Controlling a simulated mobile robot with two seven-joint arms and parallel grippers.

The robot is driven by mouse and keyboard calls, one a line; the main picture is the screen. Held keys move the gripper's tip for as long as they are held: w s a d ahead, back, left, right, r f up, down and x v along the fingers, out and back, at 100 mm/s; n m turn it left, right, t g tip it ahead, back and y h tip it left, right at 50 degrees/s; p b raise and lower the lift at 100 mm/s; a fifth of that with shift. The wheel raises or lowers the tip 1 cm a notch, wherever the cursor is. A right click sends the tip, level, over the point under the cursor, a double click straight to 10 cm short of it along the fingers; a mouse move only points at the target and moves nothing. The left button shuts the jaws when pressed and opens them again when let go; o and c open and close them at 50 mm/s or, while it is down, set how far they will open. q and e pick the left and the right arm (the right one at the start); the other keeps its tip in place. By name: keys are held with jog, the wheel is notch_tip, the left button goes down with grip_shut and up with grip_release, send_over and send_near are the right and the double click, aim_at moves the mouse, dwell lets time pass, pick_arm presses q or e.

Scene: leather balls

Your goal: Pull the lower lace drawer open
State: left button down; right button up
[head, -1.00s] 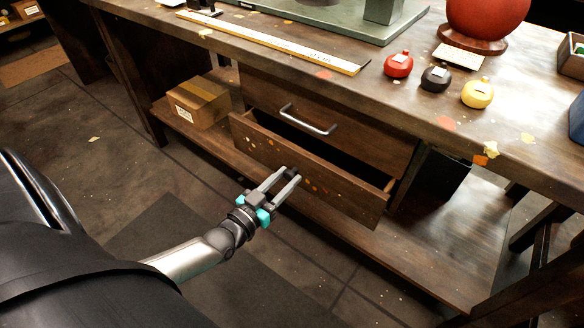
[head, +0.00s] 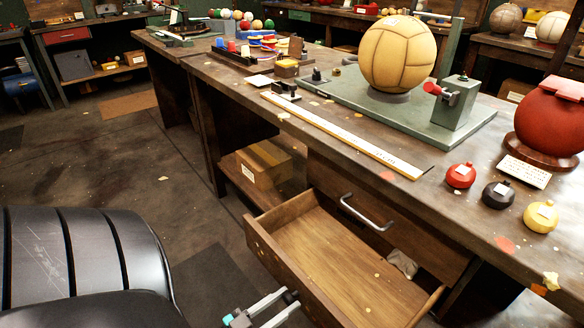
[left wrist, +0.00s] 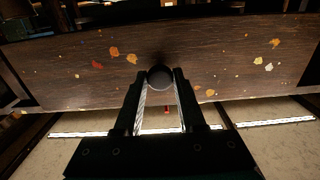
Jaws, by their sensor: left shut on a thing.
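The lower drawer (head: 330,262) under the workbench is pulled well out, and its bare wooden inside shows in the head view. A small crumpled greyish thing (head: 403,264) lies near its back right. My left gripper (head: 287,297) is at the drawer's front, low in the head view. In the left wrist view its fingers (left wrist: 160,78) are shut on the round dark knob (left wrist: 160,75) of the paint-spotted drawer front (left wrist: 100,65). The upper drawer (head: 390,215), with a metal bar handle (head: 366,211), is closed. My right gripper is not in view.
A cardboard box (head: 262,163) sits on the low shelf left of the drawers. The bench top holds a ruler (head: 345,135), a tan ball (head: 397,55) and small red, black and yellow pots (head: 498,194).

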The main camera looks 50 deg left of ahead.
pick_arm(q)
jog(key=shift+s, duration=0.15)
jog(key=c, duration=0.5)
grip_release()
jog(key=s+a+p, duration=0.1)
jog(key=s, duration=1.4)
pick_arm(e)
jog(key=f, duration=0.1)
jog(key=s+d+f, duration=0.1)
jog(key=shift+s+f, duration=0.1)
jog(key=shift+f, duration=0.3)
